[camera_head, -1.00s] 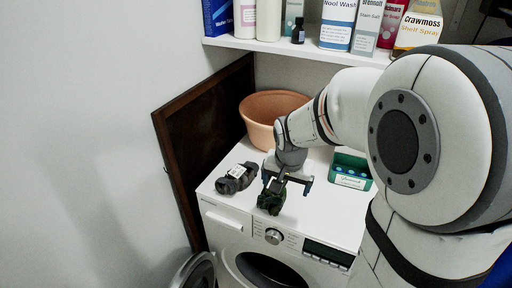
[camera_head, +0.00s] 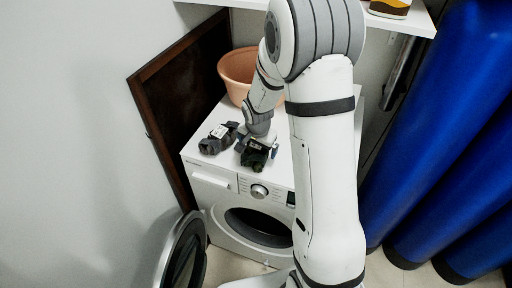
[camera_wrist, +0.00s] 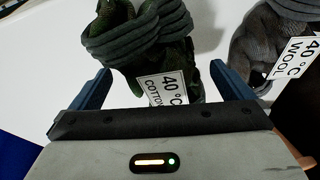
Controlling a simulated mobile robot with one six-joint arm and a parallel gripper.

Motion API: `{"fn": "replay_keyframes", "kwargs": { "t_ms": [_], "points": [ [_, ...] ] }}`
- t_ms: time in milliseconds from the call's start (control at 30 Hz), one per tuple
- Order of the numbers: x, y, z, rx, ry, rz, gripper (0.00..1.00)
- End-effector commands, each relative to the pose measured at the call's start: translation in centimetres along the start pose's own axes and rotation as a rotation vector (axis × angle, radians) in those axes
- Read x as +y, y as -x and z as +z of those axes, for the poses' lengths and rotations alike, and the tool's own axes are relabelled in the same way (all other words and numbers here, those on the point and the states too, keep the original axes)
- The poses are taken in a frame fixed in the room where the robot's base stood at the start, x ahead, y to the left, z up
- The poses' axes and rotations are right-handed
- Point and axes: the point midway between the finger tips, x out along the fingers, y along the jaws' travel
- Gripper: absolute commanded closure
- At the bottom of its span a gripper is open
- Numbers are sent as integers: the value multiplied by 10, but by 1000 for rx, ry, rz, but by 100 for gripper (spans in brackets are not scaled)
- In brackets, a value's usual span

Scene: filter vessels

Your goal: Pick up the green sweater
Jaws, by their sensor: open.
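The green sweater (camera_head: 254,156) is a dark, folded bundle on top of the white washing machine, near its front edge. In the wrist view the green sweater (camera_wrist: 150,50) has a grey-green band around it and a white tag reading "40 °C COTTON". My gripper (camera_wrist: 160,72) is open, with one blue finger to each side of the sweater's near part and tag. The fingers do not visibly press on it. In the head view my gripper (camera_head: 258,142) is right at the sweater, and my wrist partly hides it.
A dark grey garment (camera_head: 217,139), tagged "40 °C WOOL" in the wrist view (camera_wrist: 275,45), lies close beside the sweater. A terracotta bowl (camera_head: 238,70) stands behind on the washing machine (camera_head: 200,166). The machine's round door (camera_head: 183,255) hangs open. Blue cylinders (camera_head: 440,130) stand at right.

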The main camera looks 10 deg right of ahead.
Motion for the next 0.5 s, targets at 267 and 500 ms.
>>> {"fn": "replay_keyframes", "kwargs": {
  "t_ms": [267, 500],
  "points": [
    [0, -16, 0, 1, 0, -1, 0],
    [-1, -16, 0, 1, 1, -1, 7]
  ]
}}
